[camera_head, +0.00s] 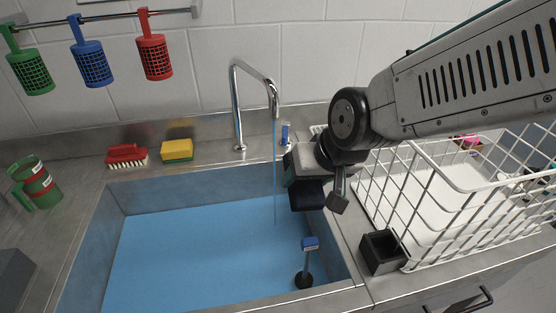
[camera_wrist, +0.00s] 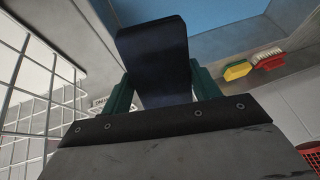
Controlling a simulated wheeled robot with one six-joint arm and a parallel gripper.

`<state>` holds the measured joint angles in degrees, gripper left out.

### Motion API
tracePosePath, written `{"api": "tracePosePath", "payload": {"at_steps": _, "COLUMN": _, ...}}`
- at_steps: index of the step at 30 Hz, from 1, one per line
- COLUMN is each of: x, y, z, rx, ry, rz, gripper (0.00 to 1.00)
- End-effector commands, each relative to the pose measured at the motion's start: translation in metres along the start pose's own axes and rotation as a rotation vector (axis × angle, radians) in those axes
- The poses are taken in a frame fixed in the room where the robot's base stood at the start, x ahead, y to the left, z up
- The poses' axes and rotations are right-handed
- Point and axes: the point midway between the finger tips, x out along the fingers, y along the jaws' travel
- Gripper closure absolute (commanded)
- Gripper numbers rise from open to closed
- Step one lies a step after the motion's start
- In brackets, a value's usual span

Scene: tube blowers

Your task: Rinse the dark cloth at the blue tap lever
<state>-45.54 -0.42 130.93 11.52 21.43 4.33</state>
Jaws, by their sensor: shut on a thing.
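The dark cloth (camera_head: 308,197) is a navy-black folded piece held by my gripper (camera_head: 306,180) over the right part of the sink. In the wrist view the cloth (camera_wrist: 153,62) sticks out between the two green fingers of my gripper (camera_wrist: 158,92). The blue tap lever (camera_head: 285,134) stands at the right of the curved chrome tap (camera_head: 238,100). A thin stream of water (camera_head: 275,175) falls from the spout. The cloth shows just right of the stream; I cannot tell whether they touch.
The sink (camera_head: 85,215) has a blue bottom or water surface. A plunger-like tool with a blue top (camera_head: 310,243) stands inside. A white wire rack (camera_head: 440,190) and black cup (camera_head: 381,252) are at right. A red brush (camera_head: 127,155) and yellow sponge (camera_head: 177,150) lie behind.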

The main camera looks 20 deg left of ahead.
Motion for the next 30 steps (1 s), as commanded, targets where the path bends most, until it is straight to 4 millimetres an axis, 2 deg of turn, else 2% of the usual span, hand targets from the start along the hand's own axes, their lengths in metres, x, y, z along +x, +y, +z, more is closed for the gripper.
{"api": "tracePosePath", "payload": {"at_steps": 5, "x": -0.001, "y": 0.0, "z": 0.0, "rx": 0.0, "ry": 0.001, "rz": 0.0, "gripper": 0.61}}
{"api": "tracePosePath", "payload": {"at_steps": 21, "x": -0.049, "y": 0.008, "z": 0.018, "rx": 0.0, "ry": 0.003, "rz": 0.0, "gripper": 0.61}}
{"api": "tracePosePath", "payload": {"at_steps": 30, "x": -0.059, "y": 0.01, "z": 0.023, "rx": 0.0, "ry": 0.0, "rz": 0.0, "gripper": 0.61}}
